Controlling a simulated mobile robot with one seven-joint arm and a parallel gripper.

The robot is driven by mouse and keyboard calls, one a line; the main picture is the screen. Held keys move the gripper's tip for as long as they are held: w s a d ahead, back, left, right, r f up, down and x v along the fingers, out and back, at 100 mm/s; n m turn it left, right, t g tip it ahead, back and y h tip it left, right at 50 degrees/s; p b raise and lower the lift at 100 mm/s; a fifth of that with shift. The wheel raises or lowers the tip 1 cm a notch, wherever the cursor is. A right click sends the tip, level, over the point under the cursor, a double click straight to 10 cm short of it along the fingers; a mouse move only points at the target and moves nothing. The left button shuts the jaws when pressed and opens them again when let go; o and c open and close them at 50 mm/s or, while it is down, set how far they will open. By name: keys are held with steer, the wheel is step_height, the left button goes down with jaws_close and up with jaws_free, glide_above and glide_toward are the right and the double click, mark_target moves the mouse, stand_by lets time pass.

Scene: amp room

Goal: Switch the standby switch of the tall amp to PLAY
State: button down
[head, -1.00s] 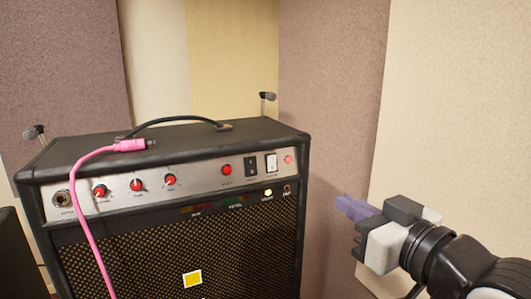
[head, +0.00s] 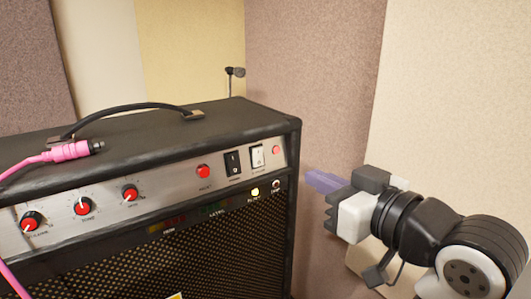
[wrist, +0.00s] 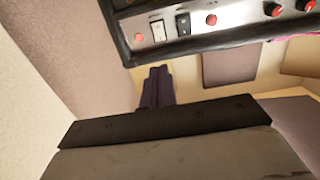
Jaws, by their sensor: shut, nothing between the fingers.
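The tall black amp (head: 150,140) fills the left and middle of the head view. Its silver panel has a black rocker switch (head: 232,163) and, right of it, a white rocker switch (head: 257,157). Their labels are too small to read, so I cannot tell which is standby. Both also show in the wrist view, the white switch (wrist: 158,31) left of the black switch (wrist: 183,24). My gripper (head: 310,178) is shut and empty, right of the amp's right edge in the picture. Its purple fingers (wrist: 157,75) appear below the panel in the wrist view.
Round red button (head: 203,171), pink-red light (head: 276,149) and red knobs (head: 130,193) share the panel. A pink cable (head: 60,153) lies over the amp's top left. Padded walls (head: 310,90) stand behind and right.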

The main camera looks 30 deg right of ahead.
mark_target(259, 149)
steer(key=w+p, duration=0.1)
steer(key=w, duration=0.3)
steer(key=w+p, duration=0.1)
steer(key=w, duration=0.3)
steer(key=w+f+p, duration=0.1)
steer(key=w, duration=0.4)
steer(key=shift+p, duration=0.4)
steer(key=shift+w+f, duration=0.15)
steer(key=shift+w, duration=0.4)
steer(key=shift+w, duration=0.15)
